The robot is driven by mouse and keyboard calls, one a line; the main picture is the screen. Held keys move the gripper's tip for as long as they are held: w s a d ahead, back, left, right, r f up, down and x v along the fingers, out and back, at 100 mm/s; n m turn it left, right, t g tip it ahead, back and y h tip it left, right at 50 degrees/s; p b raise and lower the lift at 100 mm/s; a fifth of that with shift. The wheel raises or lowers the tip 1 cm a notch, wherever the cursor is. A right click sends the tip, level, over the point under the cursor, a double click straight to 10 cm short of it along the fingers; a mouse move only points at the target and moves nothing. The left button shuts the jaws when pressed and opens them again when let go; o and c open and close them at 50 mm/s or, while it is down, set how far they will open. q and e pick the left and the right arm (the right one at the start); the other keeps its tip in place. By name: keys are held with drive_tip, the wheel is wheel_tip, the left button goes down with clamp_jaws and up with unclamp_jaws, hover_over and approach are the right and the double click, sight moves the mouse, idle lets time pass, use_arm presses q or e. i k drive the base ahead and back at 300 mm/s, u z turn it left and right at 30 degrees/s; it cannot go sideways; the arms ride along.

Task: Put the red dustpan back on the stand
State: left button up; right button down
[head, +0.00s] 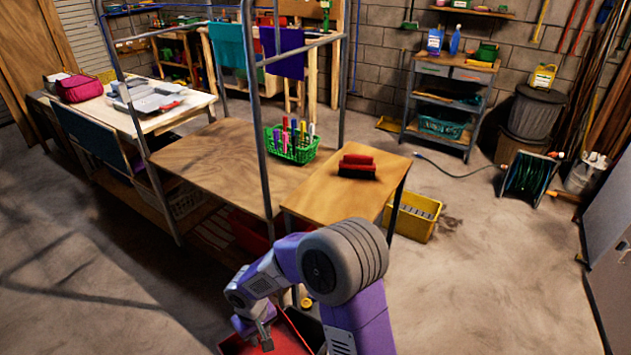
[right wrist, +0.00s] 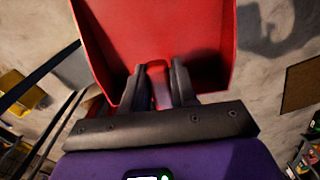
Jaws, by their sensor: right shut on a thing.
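The red dustpan (head: 285,338) is at the bottom of the head view, partly hidden by my arm and cut off by the frame edge. My right gripper (head: 266,337) is shut on it. In the right wrist view, the two dark fingers of my right gripper (right wrist: 160,85) close on the red handle, and the dustpan's broad pan (right wrist: 150,25) spreads beyond them. A red and black brush-like object (head: 357,167) lies on the small wooden table (head: 320,203). I cannot tell which thing is the stand. My left gripper is not in view.
A green basket (head: 291,148) of colored bottles stands on the workbench (head: 205,160), inside a metal frame. A yellow bin (head: 413,217) sits on the floor behind the small table. A hose reel (head: 527,178) stands at right. The floor at right front is clear.

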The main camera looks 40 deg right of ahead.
sight(345, 200)
drive_tip(key=u, duration=2.2)
drive_tip(key=k, duration=1.85)
drive_tip(key=z, duration=1.75)
